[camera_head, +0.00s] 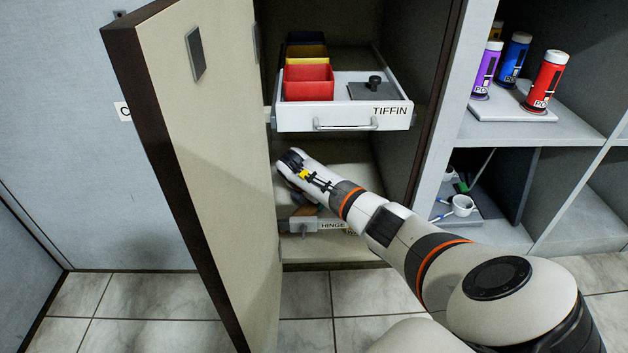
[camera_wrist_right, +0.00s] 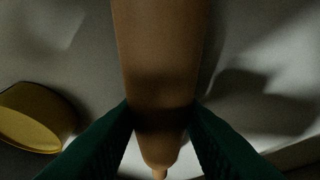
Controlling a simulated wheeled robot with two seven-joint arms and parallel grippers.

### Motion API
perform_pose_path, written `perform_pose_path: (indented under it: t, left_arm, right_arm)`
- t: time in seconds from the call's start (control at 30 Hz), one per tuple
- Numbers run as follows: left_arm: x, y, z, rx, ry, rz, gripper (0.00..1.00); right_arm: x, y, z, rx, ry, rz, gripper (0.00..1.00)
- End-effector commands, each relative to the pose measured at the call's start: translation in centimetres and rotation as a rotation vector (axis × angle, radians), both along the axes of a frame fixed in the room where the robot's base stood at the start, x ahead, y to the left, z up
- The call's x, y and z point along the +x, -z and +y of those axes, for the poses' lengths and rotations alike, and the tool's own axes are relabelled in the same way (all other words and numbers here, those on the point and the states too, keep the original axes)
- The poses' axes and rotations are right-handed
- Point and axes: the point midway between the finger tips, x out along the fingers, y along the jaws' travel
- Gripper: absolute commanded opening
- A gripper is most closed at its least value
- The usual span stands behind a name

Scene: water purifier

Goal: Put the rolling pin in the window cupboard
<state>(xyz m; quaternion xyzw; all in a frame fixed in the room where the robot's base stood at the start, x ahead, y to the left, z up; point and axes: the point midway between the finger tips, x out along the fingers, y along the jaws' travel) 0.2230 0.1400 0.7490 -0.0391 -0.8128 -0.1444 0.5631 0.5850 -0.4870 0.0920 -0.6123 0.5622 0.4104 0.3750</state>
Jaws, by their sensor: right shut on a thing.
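The wooden rolling pin (camera_wrist_right: 160,55) shows in the right wrist view, running from the top edge down between the dark green fingers, with its thin handle at the bottom. My right gripper (camera_wrist_right: 163,120) is shut on it. In the head view my right arm reaches into an open cupboard (camera_head: 325,255), below the pulled-out TIFFIN drawer (camera_head: 345,115); the fingertips and the pin are not clearly visible there. No label reading window shows on this cupboard. My left gripper is out of view.
The cupboard door (camera_head: 205,150) stands open at left. A lower drawer labelled HINGE (camera_head: 332,225) lies beneath my arm. The TIFFIN drawer holds a red bin (camera_head: 308,82) and other bins. A yellow round object (camera_wrist_right: 38,115) is left of the pin. Shelves with bottles (camera_head: 545,82) stand at right.

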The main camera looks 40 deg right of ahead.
Motion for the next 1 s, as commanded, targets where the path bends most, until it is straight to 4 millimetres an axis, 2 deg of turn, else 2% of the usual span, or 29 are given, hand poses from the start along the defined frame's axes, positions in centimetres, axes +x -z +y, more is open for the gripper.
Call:
perform_pose_path:
  t: [0.03, 0.33, 0.37, 0.47, 0.77, 0.87, 1.0]
  left_arm:
    - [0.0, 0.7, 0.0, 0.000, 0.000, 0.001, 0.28]
    - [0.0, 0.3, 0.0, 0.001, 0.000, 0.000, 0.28]
    - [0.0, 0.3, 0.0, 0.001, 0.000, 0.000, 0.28]
    - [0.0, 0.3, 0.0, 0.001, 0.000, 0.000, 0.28]
    - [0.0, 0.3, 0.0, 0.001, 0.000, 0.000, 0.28]
    - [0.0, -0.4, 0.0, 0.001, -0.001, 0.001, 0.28]
    - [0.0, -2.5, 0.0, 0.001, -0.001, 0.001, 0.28]
  right_arm:
    - [0.0, 0.7, 0.0, 0.000, 0.001, -0.001, 0.06]
    - [0.0, 0.5, 0.0, 0.000, 0.000, 0.000, 0.06]
    - [0.0, 0.6, 0.0, 0.000, 0.000, 0.000, 0.38]
    - [0.0, 0.5, 0.0, 0.000, 0.000, 0.000, 0.54]
    - [0.0, 0.4, 0.0, -0.001, 0.000, -0.001, 0.55]
    - [0.0, -0.4, 0.2, -0.001, -0.001, -0.001, 0.55]
    - [0.0, -2.5, 0.8, -0.002, -0.002, -0.002, 0.55]
